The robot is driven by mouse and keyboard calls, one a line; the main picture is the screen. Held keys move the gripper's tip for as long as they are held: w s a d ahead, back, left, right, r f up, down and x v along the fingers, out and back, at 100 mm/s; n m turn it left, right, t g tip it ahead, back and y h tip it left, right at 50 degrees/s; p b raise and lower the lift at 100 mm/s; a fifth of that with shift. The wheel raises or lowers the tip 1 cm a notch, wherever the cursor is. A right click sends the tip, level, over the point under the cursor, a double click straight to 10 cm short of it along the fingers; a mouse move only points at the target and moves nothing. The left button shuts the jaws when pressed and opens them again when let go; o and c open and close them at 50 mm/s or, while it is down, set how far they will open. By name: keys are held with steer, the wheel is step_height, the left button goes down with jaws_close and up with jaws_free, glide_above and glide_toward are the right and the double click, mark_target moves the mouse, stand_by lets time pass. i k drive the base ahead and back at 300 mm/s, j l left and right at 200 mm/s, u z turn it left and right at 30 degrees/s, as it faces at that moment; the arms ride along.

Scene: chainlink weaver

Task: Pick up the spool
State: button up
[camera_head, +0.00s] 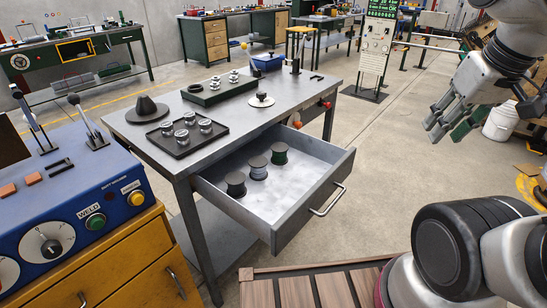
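Three small spools stand upright in the open drawer (297,205) of the grey metal table: a black one (235,183), a grey one with a dark top (258,168), and a dark green one (279,153). They are in a slanting row towards the drawer's back left. The pictures do not show which is the task's spool. My gripper (448,124) hangs at the upper right, well right of the drawer. Its fingers look apart, with nothing held between them.
The table top (255,122) bears a black tray (187,138) with several small jars, a dark green rack (216,88) and a dark cone (147,107). A blue control panel (75,215) stands at left. Bare floor (385,140) lies between drawer and gripper.

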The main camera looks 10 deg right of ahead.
mark_target(279, 149)
steer(key=i+j+u, duration=0.1)
steer(key=j+u, duration=0.15)
steer(key=u, duration=0.2)
steer(key=i+j+u, duration=0.15)
steer(key=u, duration=0.25)
steer(key=j, duration=0.1)
